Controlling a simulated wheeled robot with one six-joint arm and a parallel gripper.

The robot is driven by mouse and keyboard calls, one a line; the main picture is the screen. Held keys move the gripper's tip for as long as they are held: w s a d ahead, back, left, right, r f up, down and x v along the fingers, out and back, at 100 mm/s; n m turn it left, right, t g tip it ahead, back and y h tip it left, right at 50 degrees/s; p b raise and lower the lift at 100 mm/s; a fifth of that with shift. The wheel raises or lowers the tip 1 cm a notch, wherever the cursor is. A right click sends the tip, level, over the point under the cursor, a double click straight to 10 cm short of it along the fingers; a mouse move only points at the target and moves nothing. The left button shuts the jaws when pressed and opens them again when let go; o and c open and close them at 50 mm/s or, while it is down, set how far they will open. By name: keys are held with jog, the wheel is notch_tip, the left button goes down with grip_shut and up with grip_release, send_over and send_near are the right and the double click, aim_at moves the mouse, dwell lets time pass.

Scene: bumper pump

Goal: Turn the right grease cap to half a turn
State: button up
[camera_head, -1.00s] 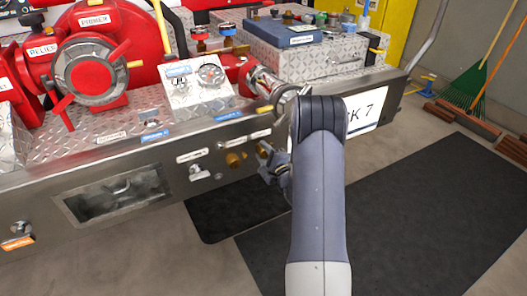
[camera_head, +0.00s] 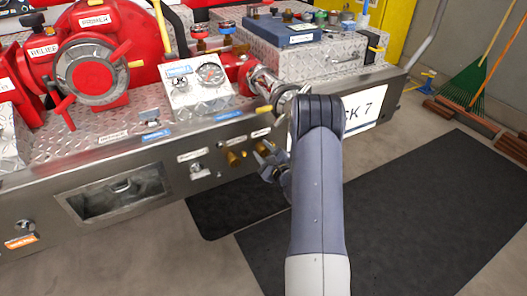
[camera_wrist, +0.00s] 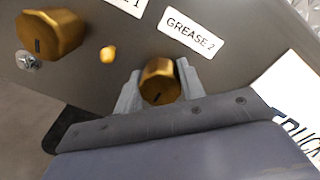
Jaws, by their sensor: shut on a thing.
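The right grease cap (camera_wrist: 160,82) is a brass knob on the steel panel, below the GREASE 2 label (camera_wrist: 190,33) in the wrist view. A dark mark on its face is slightly tilted. My gripper (camera_wrist: 158,86) is shut on this cap, with one grey finger on each side. In the head view my gripper (camera_head: 266,160) is at the bumper's front face and hides most or all of the right cap. The left grease cap (camera_wrist: 50,33) is a similar brass knob, apart from my gripper; it also shows in the head view (camera_head: 231,157).
A small brass fitting (camera_wrist: 107,54) sits between the two caps. A silver bolt (camera_wrist: 28,62) is below the left cap. A chrome pull knob (camera_head: 197,172) is left of the caps. A white TRUCK 7 plate (camera_head: 366,110) is on the bumper to the right. Dark mats (camera_head: 410,220) cover the floor in front.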

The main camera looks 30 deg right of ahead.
jog(key=shift+f, duration=0.1)
jog(key=o, duration=1)
jog(key=s, duration=0.7)
jog(key=s+p, duration=0.1)
jog(key=s, duration=0.3)
jog(key=shift+d, duration=0.3)
jog(key=shift+w, duration=0.2)
jog(key=w, duration=0.7)
jog(key=w+b, duration=0.1)
jog(key=w, duration=0.2)
jog(key=shift+w+a, duration=0.3)
jog(key=shift+w, duration=0.05)
jog(key=shift+s, duration=0.15)
